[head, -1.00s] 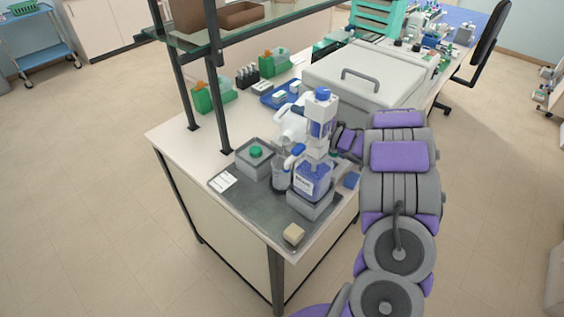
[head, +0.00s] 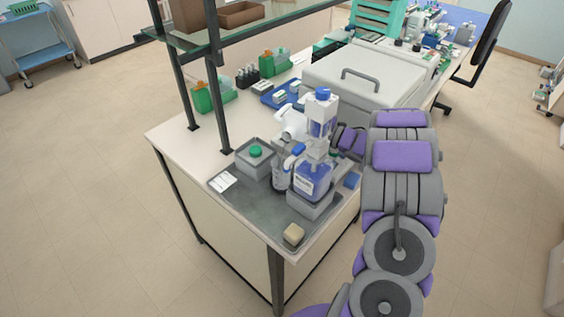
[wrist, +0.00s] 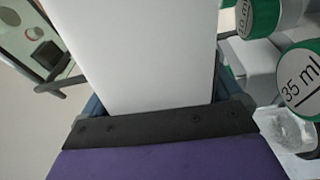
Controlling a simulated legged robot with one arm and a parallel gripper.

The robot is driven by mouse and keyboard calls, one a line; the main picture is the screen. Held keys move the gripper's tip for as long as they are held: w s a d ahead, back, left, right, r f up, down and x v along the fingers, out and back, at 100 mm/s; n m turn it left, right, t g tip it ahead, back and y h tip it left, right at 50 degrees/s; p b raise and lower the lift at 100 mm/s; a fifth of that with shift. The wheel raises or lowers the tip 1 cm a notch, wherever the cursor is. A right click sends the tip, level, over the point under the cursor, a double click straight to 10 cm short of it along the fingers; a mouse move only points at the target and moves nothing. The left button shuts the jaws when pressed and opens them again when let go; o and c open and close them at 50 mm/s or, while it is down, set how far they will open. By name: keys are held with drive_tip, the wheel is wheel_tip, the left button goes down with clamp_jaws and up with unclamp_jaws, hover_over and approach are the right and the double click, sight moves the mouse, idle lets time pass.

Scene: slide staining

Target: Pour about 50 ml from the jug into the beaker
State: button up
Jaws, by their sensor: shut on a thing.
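The white jug (head: 292,122) is in the head view, above the tray's far side and partly behind the dispenser bottle. It looks tilted. In the wrist view its plain white wall (wrist: 145,50) fills the middle. My gripper (wrist: 165,103) is shut on the jug; in the head view the dispenser bottle mostly hides the fingers. A clear vessel that looks like the beaker (head: 279,178) stands on the tray, left of the dispenser bottle and below the jug. Its contents and any stream of liquid cannot be made out.
A blue-capped dispenser bottle (head: 313,180) stands on a grey block, close to the jug and my arm. A grey box with a green knob (head: 256,152) is left of it. A sponge (head: 293,234) lies at the tray's (head: 250,212) front. A large lidded machine (head: 355,85) stands behind.

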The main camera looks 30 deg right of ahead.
drive_tip(key=shift+d+r+m+p, duration=0.15)
drive_tip(key=shift+r+m+p, duration=0.35)
drive_tip(key=shift+r, duration=0.45)
drive_tip(key=shift+r+m+p, duration=0.3)
drive_tip(key=shift+p, duration=0.45)
drive_tip(key=p, duration=0.1)
drive_tip(key=m+p, duration=0.1)
drive_tip(key=p, duration=0.1)
drive_tip(key=shift+w+d+r, duration=0.2)
drive_tip(key=shift+d+r, duration=0.1)
drive_tip(key=shift+r, duration=0.05)
drive_tip(key=shift+f, duration=0.15)
drive_tip(key=shift+s+a+m+h+p, duration=0.1)
drive_tip(key=shift+m+h+p, duration=0.2)
drive_tip(key=shift+m+p, duration=0.6)
drive_tip(key=shift+p, duration=0.3)
